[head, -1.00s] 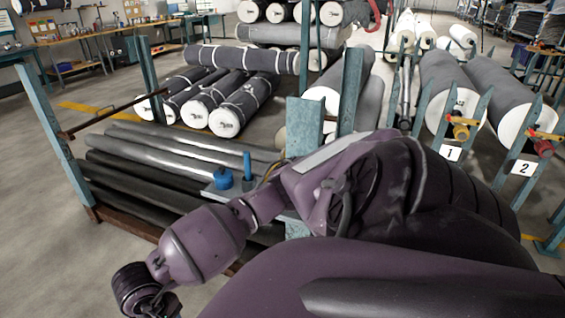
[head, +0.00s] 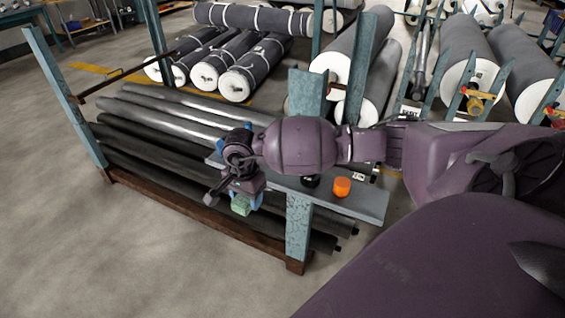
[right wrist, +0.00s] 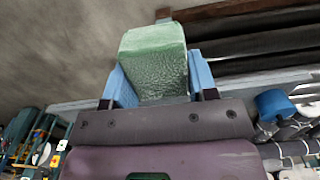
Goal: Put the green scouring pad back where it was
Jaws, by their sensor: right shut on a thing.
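The green scouring pad (head: 240,205) is between the fingers of my right gripper (head: 244,200), left of and near the left end of a narrow grey shelf (head: 368,205). The right wrist view shows the pad (right wrist: 154,60) with the blue fingers (right wrist: 160,82) shut on its two sides. The pad is clear of the floor, but I cannot tell its exact height against the shelf. My arm hides much of the shelf's left part. My left gripper is not in view.
An orange object (head: 342,187) and a black one (head: 311,181) stand on the shelf. A blue cylinder (right wrist: 274,105) shows at right in the right wrist view. A rack post (head: 299,230) and dark rolls (head: 150,160) are close by. Floor at left is open.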

